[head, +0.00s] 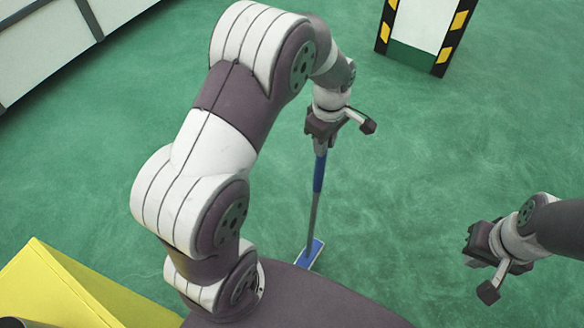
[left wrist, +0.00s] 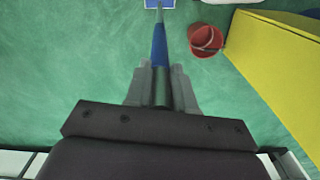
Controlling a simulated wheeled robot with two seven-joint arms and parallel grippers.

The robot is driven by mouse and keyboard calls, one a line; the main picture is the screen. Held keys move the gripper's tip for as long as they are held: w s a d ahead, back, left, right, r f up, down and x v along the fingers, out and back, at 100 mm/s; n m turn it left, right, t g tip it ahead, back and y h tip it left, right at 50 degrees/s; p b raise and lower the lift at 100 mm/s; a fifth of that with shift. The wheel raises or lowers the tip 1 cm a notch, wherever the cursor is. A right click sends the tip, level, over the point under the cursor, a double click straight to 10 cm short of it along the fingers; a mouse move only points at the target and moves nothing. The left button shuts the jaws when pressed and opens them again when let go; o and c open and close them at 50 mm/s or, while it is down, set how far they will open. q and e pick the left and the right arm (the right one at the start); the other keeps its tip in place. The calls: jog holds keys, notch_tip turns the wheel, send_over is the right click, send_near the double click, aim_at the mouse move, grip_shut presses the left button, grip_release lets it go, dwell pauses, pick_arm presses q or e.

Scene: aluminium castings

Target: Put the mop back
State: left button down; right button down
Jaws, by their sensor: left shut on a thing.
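The mop has a grey handle (head: 312,208) with a blue section and a flat blue head (head: 311,254). My left gripper (head: 321,142) is shut on the handle near its top in the head view, and the mop hangs down nearly upright. In the left wrist view the gripper fingers (left wrist: 161,88) close around the handle, with the blue section (left wrist: 159,45) beyond and part of the mop head (left wrist: 160,4) at the top edge. I cannot tell whether the head touches the floor. My right gripper (head: 475,246) is at the right, away from the mop; its fingers are not clear.
A yellow object (head: 65,290) stands at the lower left; a yellow surface (left wrist: 275,55) also shows in the left wrist view. A red bucket (left wrist: 206,39) stands near it. A white panel with yellow-black striped edges (head: 425,30) stands at the back. Green floor between is clear.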

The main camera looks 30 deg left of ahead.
pick_arm(q)
jog(key=a+f+p, duration=0.1)
jog(key=a+f, duration=0.7)
jog(key=f, duration=0.1)
jog(key=shift+a+p, duration=0.2)
jog(key=shift+p, duration=0.2)
jog(key=shift+f, duration=0.15)
jog(key=c, duration=1)
grip_release()
jog(key=shift+o, duration=0.2)
